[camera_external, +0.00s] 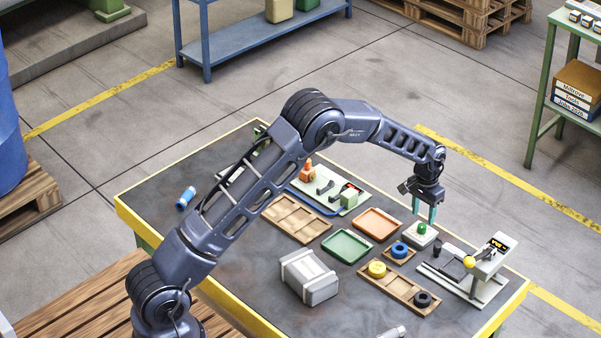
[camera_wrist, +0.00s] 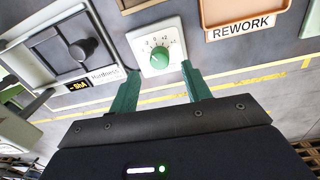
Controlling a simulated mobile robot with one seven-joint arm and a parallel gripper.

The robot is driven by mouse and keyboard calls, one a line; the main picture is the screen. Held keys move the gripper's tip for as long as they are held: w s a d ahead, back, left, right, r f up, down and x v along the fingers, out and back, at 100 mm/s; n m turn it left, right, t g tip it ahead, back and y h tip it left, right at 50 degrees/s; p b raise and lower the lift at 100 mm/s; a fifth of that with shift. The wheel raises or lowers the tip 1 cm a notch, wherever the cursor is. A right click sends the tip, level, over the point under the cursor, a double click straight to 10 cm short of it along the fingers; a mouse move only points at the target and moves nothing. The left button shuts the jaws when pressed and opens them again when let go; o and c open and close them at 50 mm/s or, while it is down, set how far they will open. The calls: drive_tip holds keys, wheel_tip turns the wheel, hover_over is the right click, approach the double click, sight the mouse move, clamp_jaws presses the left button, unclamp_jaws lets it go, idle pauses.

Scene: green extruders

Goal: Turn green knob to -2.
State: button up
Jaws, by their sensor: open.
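The green knob (camera_wrist: 160,58) sits on a small white square plate (camera_wrist: 171,33) with a marked dial around it. In the external view the knob (camera_external: 421,229) stands on its plate (camera_external: 424,240) towards the right side of the table. The dial marks run around the knob's upper side; I cannot read the knob's exact setting. My gripper (camera_wrist: 158,88) is open and empty, with its two green fingers apart. In the external view my gripper (camera_external: 424,213) points down, close above the knob. In the wrist view the knob lies beyond the fingertips, between their lines.
Left of the knob in the wrist view is a device labelled "Hardness" (camera_wrist: 105,74) with a black knob (camera_wrist: 82,48). An orange tray labelled REWORK (camera_wrist: 240,29) lies to the right. Wooden holders with yellow (camera_external: 377,269) and blue rings (camera_external: 399,250) are nearby.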

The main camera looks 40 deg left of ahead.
sight(420, 224)
wheel_tip(420, 224, up, 7)
drive_tip(key=shift+a+f, duration=0.15)
drive_tip(key=shift+f, duration=0.05)
drive_tip(key=shift+r, duration=0.1)
idle(0.4)
drive_tip(key=s+a+r+t, duration=0.1)
drive_tip(key=s+a+r, duration=0.4)
drive_tip(key=s+r, duration=0.75)
drive_tip(key=s+a+r+t, duration=0.1)
drive_tip(key=s+a+r, duration=0.4)
drive_tip(key=s+r, duration=0.7)
drive_tip(key=s+a+r+t, duration=0.1)
drive_tip(key=s+a+r, duration=0.1)
drive_tip(key=s, duration=0.6)
drive_tip(key=s+a+r, duration=0.2)
drive_tip(key=s+r, duration=0.1)
drive_tip(key=s, duration=0.5)
drive_tip(key=s+a+f, duration=0.1)
drive_tip(key=s+f, duration=0.1)
drive_tip(key=s, duration=0.6)
drive_tip(key=s+a+f+t, duration=0.1)
drive_tip(key=s+f, duration=0.1)
drive_tip(key=s, duration=0.7)
drive_tip(key=shift+s+n+t+y, duration=0.3)
drive_tip(key=shift+n, duration=0.1)
drive_tip(key=shift+f, duration=0.1)
